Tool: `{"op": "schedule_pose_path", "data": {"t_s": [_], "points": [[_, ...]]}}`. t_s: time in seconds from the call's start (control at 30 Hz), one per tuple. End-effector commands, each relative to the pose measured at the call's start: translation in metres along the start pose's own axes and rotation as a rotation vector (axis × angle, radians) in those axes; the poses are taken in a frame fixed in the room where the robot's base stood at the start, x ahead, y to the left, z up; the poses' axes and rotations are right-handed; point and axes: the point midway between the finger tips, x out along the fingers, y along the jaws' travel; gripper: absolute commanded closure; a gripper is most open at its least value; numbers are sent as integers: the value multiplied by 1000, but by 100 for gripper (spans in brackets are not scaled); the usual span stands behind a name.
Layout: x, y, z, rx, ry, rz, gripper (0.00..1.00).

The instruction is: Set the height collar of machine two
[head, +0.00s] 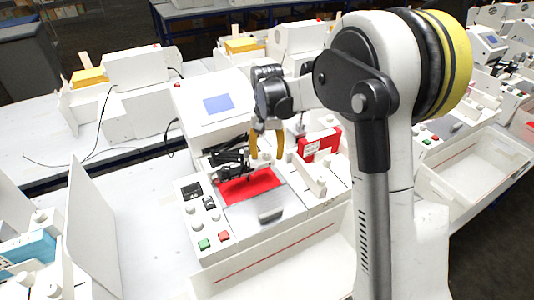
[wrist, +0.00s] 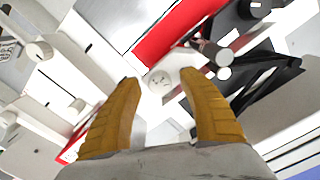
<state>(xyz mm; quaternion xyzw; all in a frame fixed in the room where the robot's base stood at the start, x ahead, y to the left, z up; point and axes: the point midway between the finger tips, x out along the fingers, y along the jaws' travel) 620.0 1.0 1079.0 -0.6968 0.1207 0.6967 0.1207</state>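The plotter under my gripper is a white machine with a blue screen (head: 218,104), a red bed sheet (head: 250,186) and a black pen carriage (head: 230,162). No readable number on it shows. My gripper (head: 266,146) is open, its ochre fingers pointing down over the right rear of the bed. A dark cylinder with a pale end (wrist: 215,54) is close to the right fingertip.
A red-and-white box (head: 319,145) stands right of the bed. Green (head: 204,244) and red (head: 224,236) buttons are at the machine's front left. An upright white panel (head: 92,230) stands to the left. More plotters stand behind and at right. A white open tray (head: 476,170) is at right.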

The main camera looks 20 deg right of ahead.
Motion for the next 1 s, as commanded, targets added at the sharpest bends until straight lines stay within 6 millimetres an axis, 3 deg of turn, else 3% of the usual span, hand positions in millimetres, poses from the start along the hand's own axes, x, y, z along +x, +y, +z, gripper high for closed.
{"op": "schedule_pose_path", "data": {"t_s": [0.27, 0.7, 1.0], "points": [[-7, 0, 0, -1, 0, 0, 50], [-95, 0, 0, 0, 0, 0, 50], [-120, 0, 0, 0, 0, 0, 50]]}}
